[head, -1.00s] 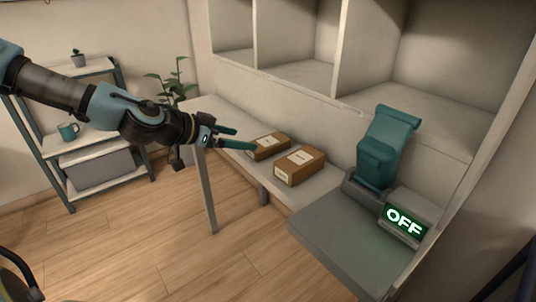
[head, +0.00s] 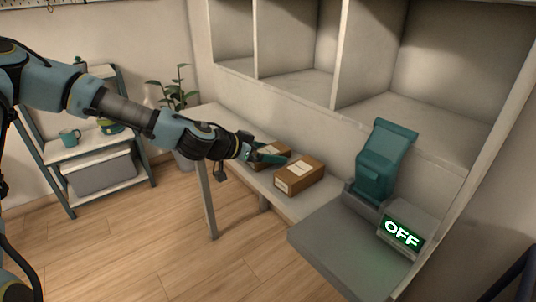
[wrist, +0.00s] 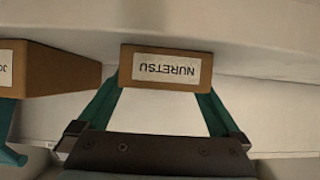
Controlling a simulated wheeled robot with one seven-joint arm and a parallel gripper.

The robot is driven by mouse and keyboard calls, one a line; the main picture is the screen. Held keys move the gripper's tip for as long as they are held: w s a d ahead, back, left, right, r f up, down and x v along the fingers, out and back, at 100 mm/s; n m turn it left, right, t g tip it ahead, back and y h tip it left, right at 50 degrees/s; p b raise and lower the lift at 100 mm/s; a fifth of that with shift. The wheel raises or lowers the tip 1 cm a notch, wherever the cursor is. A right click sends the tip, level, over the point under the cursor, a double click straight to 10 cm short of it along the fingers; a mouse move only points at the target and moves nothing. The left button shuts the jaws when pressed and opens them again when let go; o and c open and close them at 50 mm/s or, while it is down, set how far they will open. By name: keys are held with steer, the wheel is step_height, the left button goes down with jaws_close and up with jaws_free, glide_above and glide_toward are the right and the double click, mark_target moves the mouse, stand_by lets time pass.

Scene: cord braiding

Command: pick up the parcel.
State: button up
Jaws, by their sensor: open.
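Two brown cardboard parcels with white labels lie side by side on the pale bench. The left parcel (head: 274,147) is partly hidden behind my gripper (head: 272,156) in the head view. The right parcel (head: 300,176) is in full view, just beside my fingers. In the wrist view a parcel labelled NURETSU, upside down (wrist: 165,68), sits straight ahead between my gripper's (wrist: 160,92) two teal fingertips. The fingers are apart with a gap in front of the palm. I cannot tell whether they touch the parcel. Another parcel (wrist: 50,72) shows at the wrist view's left edge.
Open cubbies (head: 296,85) rise behind the bench (head: 237,128). A shelf rack (head: 100,150) and a plant (head: 172,90) stand to the left.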

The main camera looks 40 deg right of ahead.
mark_target(268, 151)
steer(key=shift+c, duration=0.2)
steer(key=c, duration=1.2)
steer(key=shift+r+b, duration=0.45)
steer(key=shift+r, duration=4.55)
